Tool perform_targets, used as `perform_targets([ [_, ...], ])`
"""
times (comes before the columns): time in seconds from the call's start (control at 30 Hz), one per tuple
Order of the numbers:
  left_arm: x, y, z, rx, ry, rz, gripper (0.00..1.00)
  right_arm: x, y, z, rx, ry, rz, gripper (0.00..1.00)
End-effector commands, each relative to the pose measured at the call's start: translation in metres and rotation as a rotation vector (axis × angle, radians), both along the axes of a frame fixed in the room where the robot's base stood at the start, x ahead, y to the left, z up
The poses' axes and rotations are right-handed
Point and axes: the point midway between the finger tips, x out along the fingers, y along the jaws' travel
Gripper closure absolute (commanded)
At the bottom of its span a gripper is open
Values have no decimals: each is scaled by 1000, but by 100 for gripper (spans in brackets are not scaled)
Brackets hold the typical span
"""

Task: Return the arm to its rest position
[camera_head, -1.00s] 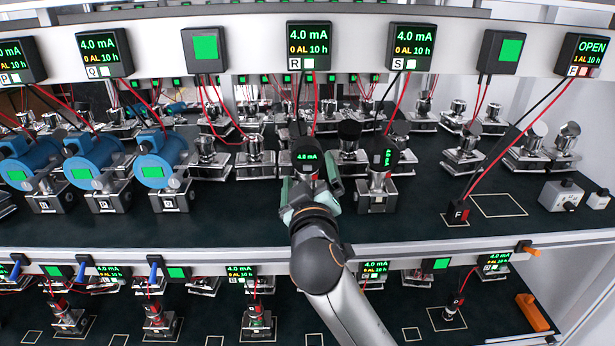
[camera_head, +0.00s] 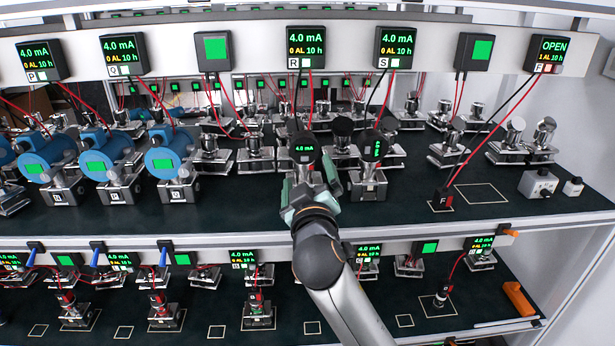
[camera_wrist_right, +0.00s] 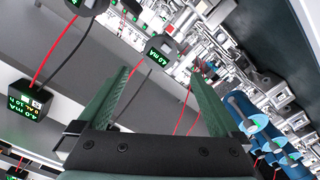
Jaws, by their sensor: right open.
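My right arm reaches up from the bottom middle of the head view. Its gripper (camera_head: 313,186) is at the front of the upper shelf, just in front of the transmitter with a black round head (camera_head: 304,149) whose display reads 4.0 mA. In the right wrist view, the green fingers (camera_wrist_right: 157,95) stand wide apart with nothing between them. The black transmitter head (camera_wrist_right: 162,56) shows beyond the fingertips there. Whether a finger touches the transmitter cannot be told. My left gripper is not in view.
A second black-headed transmitter (camera_head: 372,150) stands close to the right. Blue transmitters (camera_head: 168,160) stand to the left. Red and black leads hang from the display rail (camera_head: 255,48). The lower shelf (camera_head: 385,330) holds more units. The upper shelf is clear in front at right (camera_head: 400,212).

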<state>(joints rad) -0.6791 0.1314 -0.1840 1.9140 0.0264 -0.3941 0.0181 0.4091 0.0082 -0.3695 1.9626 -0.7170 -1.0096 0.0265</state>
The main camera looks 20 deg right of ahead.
Motion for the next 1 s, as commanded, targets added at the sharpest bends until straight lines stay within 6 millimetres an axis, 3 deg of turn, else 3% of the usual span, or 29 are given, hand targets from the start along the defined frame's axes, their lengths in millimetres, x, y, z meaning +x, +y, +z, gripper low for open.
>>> perform_targets([
  [0.37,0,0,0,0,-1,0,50,-2,-1,-7,8,15,0,0],
  [0.47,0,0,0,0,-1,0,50,-12,-8,-36,46,85,-4,0],
  [0.53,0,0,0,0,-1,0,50,-27,-15,-71,93,173,-8,0],
  [0.67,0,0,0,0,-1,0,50,-77,-28,-150,209,393,-17,0],
  [0.8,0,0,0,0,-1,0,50,-147,-35,-222,324,637,-26,0],
  [0.9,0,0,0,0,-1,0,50,-198,-36,-257,390,789,-31,0],
  [1.0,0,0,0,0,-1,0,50,-243,-36,-279,440,918,-32,0],
])
